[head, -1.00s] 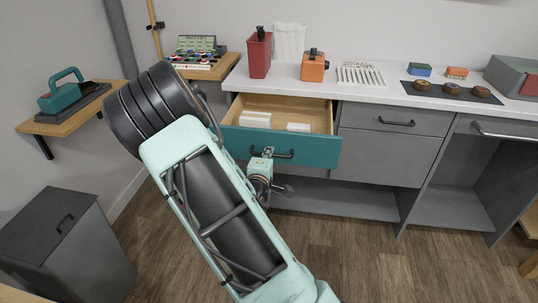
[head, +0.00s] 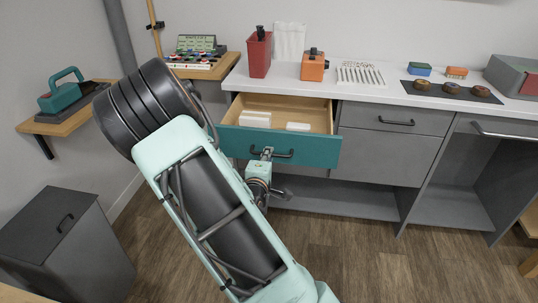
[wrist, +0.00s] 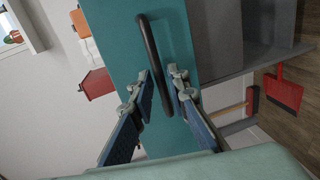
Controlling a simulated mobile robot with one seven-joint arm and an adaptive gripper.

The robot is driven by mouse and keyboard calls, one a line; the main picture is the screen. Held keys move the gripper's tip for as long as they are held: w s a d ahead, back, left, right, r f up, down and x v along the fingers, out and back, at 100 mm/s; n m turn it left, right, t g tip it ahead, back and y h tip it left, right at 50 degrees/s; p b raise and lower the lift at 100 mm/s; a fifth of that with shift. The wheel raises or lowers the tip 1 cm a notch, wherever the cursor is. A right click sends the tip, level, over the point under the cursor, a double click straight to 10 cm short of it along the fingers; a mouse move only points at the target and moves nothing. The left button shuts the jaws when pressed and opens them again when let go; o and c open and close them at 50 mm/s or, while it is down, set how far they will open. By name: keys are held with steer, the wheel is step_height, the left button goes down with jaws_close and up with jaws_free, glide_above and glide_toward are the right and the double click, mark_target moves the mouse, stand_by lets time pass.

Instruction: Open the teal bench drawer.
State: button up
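The teal bench drawer (head: 295,148) stands pulled out under the left end of the counter in the head view. Its wooden inside and white blocks (head: 256,119) show. Its front also shows in the wrist view (wrist: 110,22), with the dark bar handle (wrist: 148,40). My gripper (wrist: 160,80) is open, its two fingers on either side of the handle's lower part in the picture, with gaps showing between fingers and bar. In the head view my gripper (head: 266,153) is in front of the handle's left end.
A closed grey drawer (head: 395,119) is to the right, above a grey panel. A red bin (head: 260,55) and an orange box (head: 313,68) stand on the counter above. A grey bin (head: 65,240) stands on the floor at left. The floor before the bench is clear.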

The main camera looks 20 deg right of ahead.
steer(key=v, duration=0.5)
steer(key=shift+s+a+r, duration=0.1)
steer(key=shift+s+a, duration=0.1)
steer(key=shift+s, duration=0.05)
